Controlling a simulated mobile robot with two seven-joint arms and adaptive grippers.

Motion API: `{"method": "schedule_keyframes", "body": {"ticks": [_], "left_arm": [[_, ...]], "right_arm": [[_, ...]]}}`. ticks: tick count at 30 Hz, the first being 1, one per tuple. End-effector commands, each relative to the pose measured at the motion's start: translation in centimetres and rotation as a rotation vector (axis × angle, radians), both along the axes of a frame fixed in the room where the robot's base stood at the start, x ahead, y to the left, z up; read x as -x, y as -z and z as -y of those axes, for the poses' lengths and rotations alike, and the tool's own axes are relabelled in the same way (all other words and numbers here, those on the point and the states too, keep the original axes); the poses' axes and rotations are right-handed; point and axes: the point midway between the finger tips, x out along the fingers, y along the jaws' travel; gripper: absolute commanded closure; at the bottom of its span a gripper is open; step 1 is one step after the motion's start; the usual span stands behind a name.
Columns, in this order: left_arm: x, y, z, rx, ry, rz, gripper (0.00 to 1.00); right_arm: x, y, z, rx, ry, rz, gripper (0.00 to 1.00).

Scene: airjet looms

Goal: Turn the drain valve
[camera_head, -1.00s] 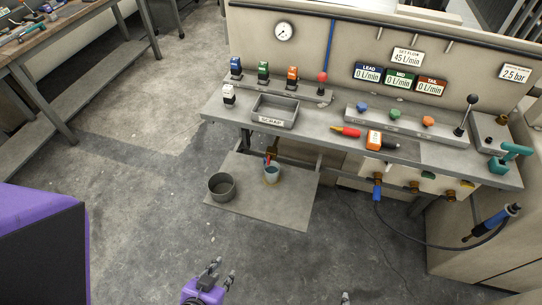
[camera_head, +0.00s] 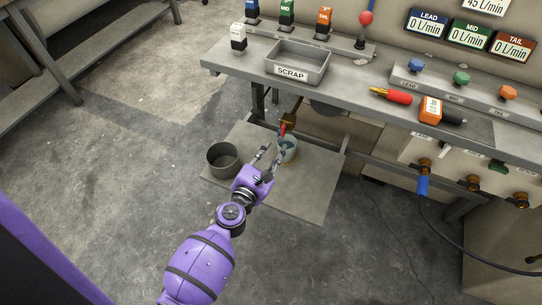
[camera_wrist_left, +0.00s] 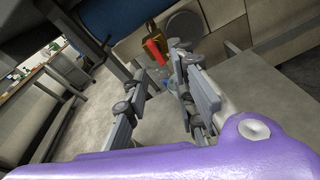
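The drain valve (camera_head: 287,124), a brass body with a red handle, hangs below the bench's front edge above a light-blue cup (camera_head: 288,147). In the left wrist view the red handle (camera_wrist_left: 153,52) shows between the fingertips, with brass above it. My left gripper (camera_head: 270,156) is purple with grey fingers. It is open and empty, just below and in front of the valve, beside the cup. In the wrist view its fingers (camera_wrist_left: 159,66) stand apart around the line to the handle; contact cannot be told. My right gripper is not in view.
A dark grey pot (camera_head: 222,160) stands on the low shelf (camera_head: 312,190) left of the cup. The bench (camera_head: 350,92) overhangs behind, with a scrap tray (camera_head: 298,64). A blue hose fitting (camera_head: 422,186) hangs at right. The floor at left is clear.

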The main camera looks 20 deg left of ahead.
Motion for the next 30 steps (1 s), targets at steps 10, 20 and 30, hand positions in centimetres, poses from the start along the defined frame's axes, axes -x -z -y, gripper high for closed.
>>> {"method": "schedule_keyframes", "body": {"ticks": [10, 20, 30], "left_arm": [[-1.2, -0.1, -0.4, 0.171, -0.044, 0.001, 0.76], [-4.9, 0.5, -0.3, 0.167, -0.044, 0.0, 0.76], [-7.8, 1.0, -0.3, 0.167, -0.044, -0.002, 0.76]], "right_arm": [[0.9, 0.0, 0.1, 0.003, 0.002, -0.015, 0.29], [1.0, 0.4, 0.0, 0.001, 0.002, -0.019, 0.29], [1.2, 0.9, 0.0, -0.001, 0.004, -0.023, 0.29]]}}
